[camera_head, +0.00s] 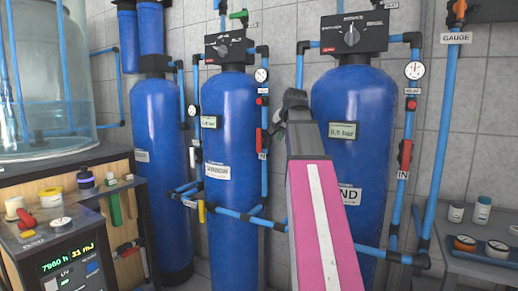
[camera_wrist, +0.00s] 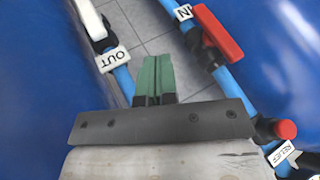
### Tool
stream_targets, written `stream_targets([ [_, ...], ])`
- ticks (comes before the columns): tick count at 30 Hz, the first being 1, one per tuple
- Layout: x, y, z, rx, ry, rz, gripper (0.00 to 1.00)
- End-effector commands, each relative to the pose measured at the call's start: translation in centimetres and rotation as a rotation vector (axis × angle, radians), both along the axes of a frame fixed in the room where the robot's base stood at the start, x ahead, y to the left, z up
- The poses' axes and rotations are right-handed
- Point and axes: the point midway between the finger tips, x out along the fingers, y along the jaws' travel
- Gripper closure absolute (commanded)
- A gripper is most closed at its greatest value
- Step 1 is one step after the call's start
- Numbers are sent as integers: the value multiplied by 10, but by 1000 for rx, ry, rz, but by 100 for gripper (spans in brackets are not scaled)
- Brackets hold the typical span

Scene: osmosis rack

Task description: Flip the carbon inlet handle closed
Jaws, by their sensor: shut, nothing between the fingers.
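The carbon tank (camera_head: 217,130) is the blue middle cylinder in the head view, with a "CARBON" label. Its inlet handle (camera_head: 259,141) is red and lies along the blue pipe at the tank's right, just above an "IN" label. In the wrist view the red handle (camera_wrist: 218,34) is at upper right, roughly in line with its pipe. My gripper (camera_wrist: 157,72) shows green fingertips pressed together and empty. They are apart from the handle, to its lower left in the wrist view. In the head view my gripper (camera_head: 285,112) is right of the handle, its fingertips hard to make out.
A pipe with an "OUT" label (camera_wrist: 112,58) and white handle runs left of my fingertips. A red relief knob (camera_wrist: 286,129) is at lower right. Another blue tank (camera_head: 350,105) stands behind my arm, with its own red inlet handle (camera_head: 404,155) further right.

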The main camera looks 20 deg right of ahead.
Motion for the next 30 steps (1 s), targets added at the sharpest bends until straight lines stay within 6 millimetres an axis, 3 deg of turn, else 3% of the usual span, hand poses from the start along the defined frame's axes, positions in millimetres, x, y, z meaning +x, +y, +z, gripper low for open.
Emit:
stream_targets([
  [16,2,0,-1,1,-2,-2,100],
  [30,41,4,-53,1,0,-2,100],
])
